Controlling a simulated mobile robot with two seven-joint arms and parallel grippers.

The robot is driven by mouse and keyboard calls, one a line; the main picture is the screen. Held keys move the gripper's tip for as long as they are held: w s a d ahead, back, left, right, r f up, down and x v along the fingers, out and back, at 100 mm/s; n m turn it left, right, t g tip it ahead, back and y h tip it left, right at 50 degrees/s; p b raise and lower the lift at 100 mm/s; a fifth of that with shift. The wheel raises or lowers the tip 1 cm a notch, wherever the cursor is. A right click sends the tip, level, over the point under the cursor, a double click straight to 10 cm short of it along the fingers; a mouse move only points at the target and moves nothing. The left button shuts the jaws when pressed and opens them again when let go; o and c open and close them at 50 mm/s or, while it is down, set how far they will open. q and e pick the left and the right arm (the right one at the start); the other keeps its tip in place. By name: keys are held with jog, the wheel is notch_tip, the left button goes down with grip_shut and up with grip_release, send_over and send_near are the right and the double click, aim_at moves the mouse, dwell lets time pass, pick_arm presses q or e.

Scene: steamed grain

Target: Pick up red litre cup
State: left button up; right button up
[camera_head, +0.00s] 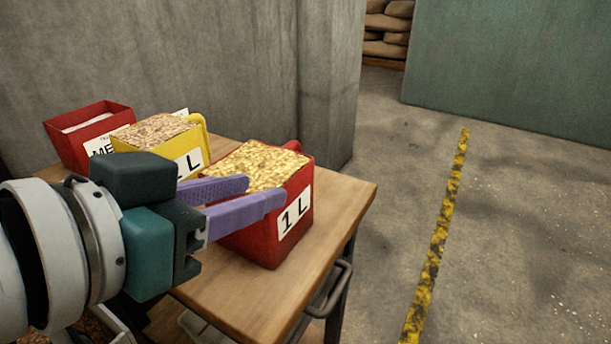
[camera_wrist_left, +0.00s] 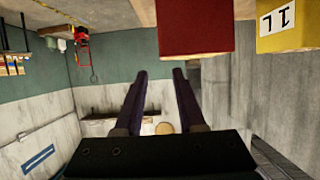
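The red litre cup (camera_head: 265,240), labelled "1 L" and full of golden grain, stands upright on the wooden table near its right edge. My left gripper (camera_head: 264,192) reaches in from the left. Its purple fingers are apart and overlap the cup in the head view, hiding part of its near side. In the left wrist view, which is upside down, the cup (camera_wrist_left: 195,30) shows at the top, beyond the fingertips (camera_wrist_left: 160,74) and not between them. Nothing is held. My right gripper is not in view.
A yellow cup (camera_head: 192,163) of brown grain stands behind and left of the red one, with a red box (camera_head: 75,142) farther left. The wooden table (camera_head: 337,200) is bare right of the cup. A concrete wall (camera_head: 190,70) rises behind. Open floor lies right.

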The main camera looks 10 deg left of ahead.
aim_at(290, 180)
pick_arm(q)
jog(key=b+x, duration=0.1)
jog(key=x, duration=0.8)
jog(key=shift+w+f+b, duration=0.3)
grip_shut()
jog(key=shift+r, duration=0.1)
dwell(1.0)
